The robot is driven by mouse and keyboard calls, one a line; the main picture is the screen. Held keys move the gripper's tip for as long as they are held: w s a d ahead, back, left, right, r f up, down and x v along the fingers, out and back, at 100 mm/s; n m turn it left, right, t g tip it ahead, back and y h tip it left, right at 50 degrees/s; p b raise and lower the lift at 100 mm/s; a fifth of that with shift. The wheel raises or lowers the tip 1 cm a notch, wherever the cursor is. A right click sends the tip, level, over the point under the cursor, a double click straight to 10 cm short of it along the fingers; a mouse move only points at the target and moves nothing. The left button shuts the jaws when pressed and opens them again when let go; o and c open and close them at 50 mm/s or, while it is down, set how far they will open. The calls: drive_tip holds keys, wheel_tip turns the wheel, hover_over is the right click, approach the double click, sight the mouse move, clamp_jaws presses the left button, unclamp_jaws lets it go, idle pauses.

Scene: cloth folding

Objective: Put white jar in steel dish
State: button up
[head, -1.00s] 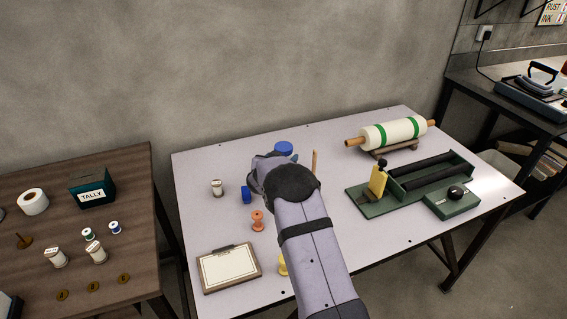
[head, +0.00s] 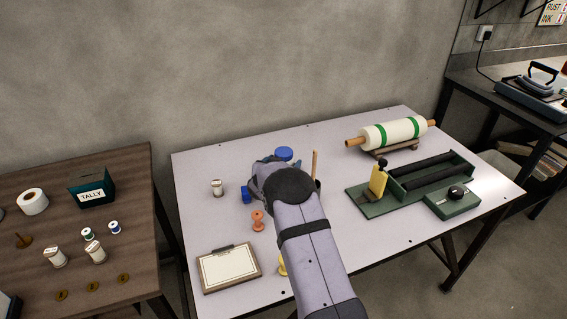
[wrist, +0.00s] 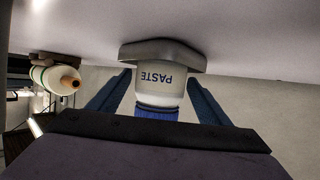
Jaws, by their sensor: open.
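The white jar (wrist: 158,76), with PASTE lettering and a blue lid (wrist: 157,113), shows upside down in the wrist view. Its base sits in the shallow grey steel dish (wrist: 135,52), and the jar looks upright. My gripper (wrist: 160,84) is open, with one finger on each side of the jar and very close to it. In the head view my gripper (head: 268,178) is over the middle of the pale table. The blue lid (head: 284,153) shows just beyond it, and the arm hides the dish and most of the jar.
A blue spool (head: 246,194), a white spool (head: 217,187) and an orange spool (head: 257,220) stand left of my gripper. A clipboard (head: 229,268) lies at front left. A green tray (head: 408,190) and a roller (head: 393,133) are at the right. The table's back left is clear.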

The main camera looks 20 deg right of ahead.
sight(281, 156)
drive_tip(key=shift+r, duration=0.25)
drive_tip(key=shift+s+a+r, duration=0.15)
drive_tip(key=shift+s+a, duration=0.15)
drive_tip(key=shift+s, duration=0.1)
drive_tip(key=shift+v, duration=0.9)
wheel_tip(281, 156, up, 6)
drive_tip(key=shift+f+p, duration=0.25)
drive_tip(key=shift+p, duration=0.15)
drive_tip(key=shift+r, duration=0.75)
